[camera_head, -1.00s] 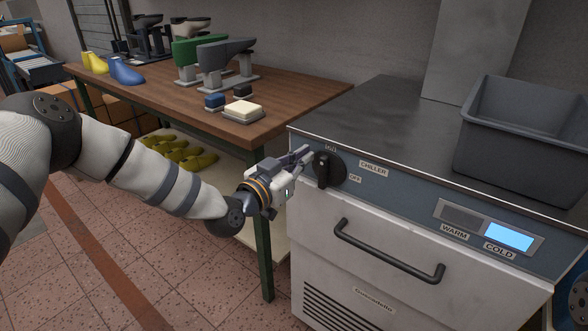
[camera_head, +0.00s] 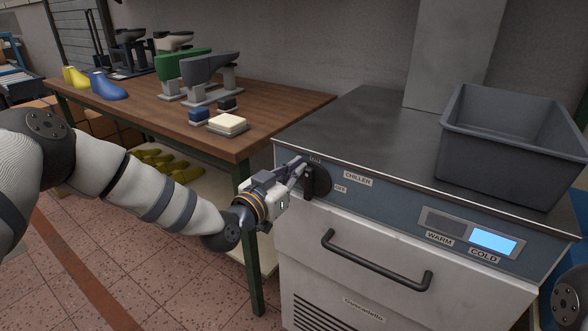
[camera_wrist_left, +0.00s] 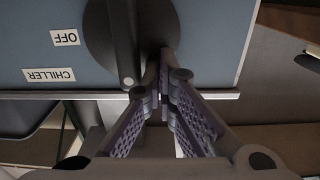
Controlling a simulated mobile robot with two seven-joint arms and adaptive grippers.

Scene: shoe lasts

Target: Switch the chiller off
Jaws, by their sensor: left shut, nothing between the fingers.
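The chiller (camera_head: 380,255) is a light cabinet with a blue-grey front panel. Its black rotary knob (camera_head: 318,183) is at the panel's left end, with an ON label above and an OFF label (camera_head: 340,189) to the right. In the left wrist view, upside down, the knob handle (camera_wrist_left: 122,40) stands upright, its white dot towards the ON side. The COLD display (camera_head: 493,243) is lit blue; the WARM one is dark. My left gripper (camera_head: 299,165) is shut and empty, its tips at the handle's left side, by its upper end. Whether they touch is unclear.
A grey bin (camera_head: 510,150) stands on the chiller top. A bar handle (camera_head: 375,262) sticks out below the panel. A wooden table (camera_head: 270,105) with shoe lasts and small blocks stands to the left, close behind my left arm.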

